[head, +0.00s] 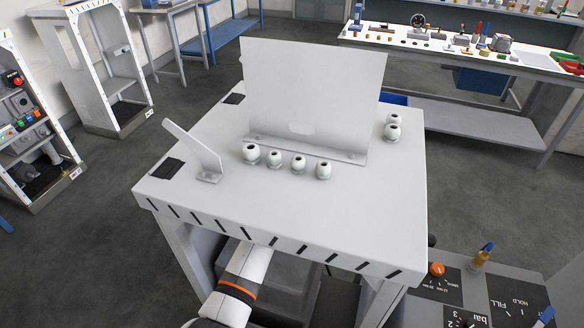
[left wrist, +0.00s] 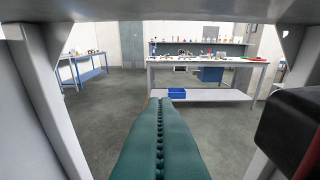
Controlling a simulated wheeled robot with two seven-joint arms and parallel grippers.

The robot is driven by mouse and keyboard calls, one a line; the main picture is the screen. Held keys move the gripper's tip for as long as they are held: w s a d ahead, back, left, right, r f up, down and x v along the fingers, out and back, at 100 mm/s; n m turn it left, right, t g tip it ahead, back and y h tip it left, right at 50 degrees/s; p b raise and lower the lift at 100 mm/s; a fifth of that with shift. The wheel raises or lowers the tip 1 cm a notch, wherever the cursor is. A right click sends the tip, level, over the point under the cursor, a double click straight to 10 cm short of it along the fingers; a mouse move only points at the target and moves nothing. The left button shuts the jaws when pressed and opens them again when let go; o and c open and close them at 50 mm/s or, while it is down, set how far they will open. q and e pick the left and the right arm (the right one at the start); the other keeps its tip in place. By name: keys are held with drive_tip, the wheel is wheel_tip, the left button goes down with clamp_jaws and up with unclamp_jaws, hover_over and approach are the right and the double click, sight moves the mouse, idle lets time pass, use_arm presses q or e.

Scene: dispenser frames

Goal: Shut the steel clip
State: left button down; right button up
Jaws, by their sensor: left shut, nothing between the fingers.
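No part in view is clearly a steel clip. The nearest candidate is a thin grey plate (head: 193,147), standing tilted on a small foot at the left of the white table (head: 350,212); I cannot tell if it is the clip. My left arm enters at the bottom of the head view and passes under the table's front edge, so its gripper is hidden there. In the left wrist view my left gripper (left wrist: 166,103) shows as two green fingers pressed together, empty, under a tabletop between its legs. My right gripper is in neither view.
A tall upright panel (head: 312,95) stands on the table, with several white round fittings (head: 298,162) before it. Table legs (left wrist: 42,95) flank my left gripper. A dark block (left wrist: 290,125) is close at right. A control panel (head: 500,300) stands at lower right.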

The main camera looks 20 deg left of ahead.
use_arm(q)
drive_tip(key=shift+s, duration=0.1)
drive_tip(key=s+r+b, duration=0.1)
drive_tip(key=s, duration=1)
drive_tip(key=shift+s+a+r+b, duration=0.2)
drive_tip(key=shift+s+r+b, duration=0.1)
drive_tip(key=shift+s+r, duration=0.05)
